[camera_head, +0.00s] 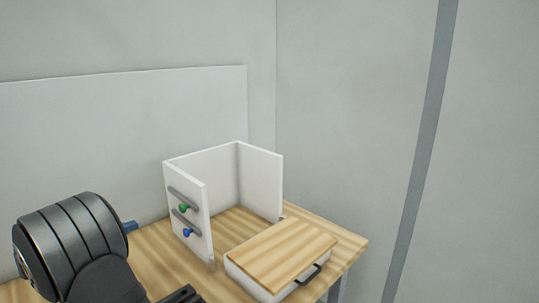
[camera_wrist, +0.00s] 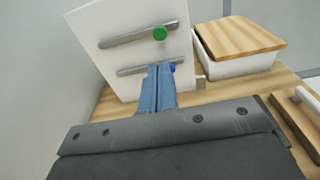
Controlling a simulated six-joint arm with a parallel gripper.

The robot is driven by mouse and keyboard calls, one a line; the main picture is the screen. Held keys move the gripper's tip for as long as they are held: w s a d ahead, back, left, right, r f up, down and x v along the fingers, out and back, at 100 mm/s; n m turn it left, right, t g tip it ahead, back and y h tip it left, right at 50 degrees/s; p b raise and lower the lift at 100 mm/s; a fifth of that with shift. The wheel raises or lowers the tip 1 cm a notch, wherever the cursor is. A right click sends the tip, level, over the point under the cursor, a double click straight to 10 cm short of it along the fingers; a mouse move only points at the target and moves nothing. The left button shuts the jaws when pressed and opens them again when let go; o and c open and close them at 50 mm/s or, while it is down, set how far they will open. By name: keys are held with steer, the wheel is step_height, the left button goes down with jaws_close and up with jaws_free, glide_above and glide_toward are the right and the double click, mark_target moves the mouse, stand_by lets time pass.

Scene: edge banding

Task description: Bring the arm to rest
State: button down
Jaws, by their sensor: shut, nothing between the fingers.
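My gripper (camera_wrist: 160,68) is shut and empty, its two blue fingers pressed together in the wrist view. In the head view only a blue tip (camera_head: 131,227) shows beyond my dark arm at the lower left. The fingers point toward a white upright panel (camera_wrist: 130,30) with two slots. In the wrist view they overlap the lower slot and partly cover the blue knob (camera_wrist: 173,69). In the head view a gap separates the blue tip from the panel and its blue knob (camera_head: 188,233). A green knob (camera_head: 184,208) sits in the upper slot.
The panel forms one side of an open white three-walled enclosure (camera_head: 262,183) on a wooden table (camera_head: 347,246). A white box with a wooden lid (camera_head: 283,252) and a dark handle stands in front.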

mark_target(180, 209)
steer(key=x, duration=1.1)
steer(key=shift+w+d, duration=0.1)
steer(key=shift+d, duration=0.2)
steer(key=shift+a, duration=0.25)
steer(key=f+v, duration=0.1)
steer(key=v, duration=1.3)
step_height(180, 209, down, 8)
steer(key=m, duration=0.7)
steer(key=shift+a+f, duration=0.25)
steer(key=shift+a, duration=0.15)
steer(key=shift+w+t, duration=0.1)
steer(key=shift+t, duration=0.2)
steer(key=shift+r, duration=0.15)
step_height(180, 209, up, 9)
steer(key=n, duration=0.6)
steer(key=shift+d+n, duration=0.3)
steer(key=shift+n, duration=0.1)
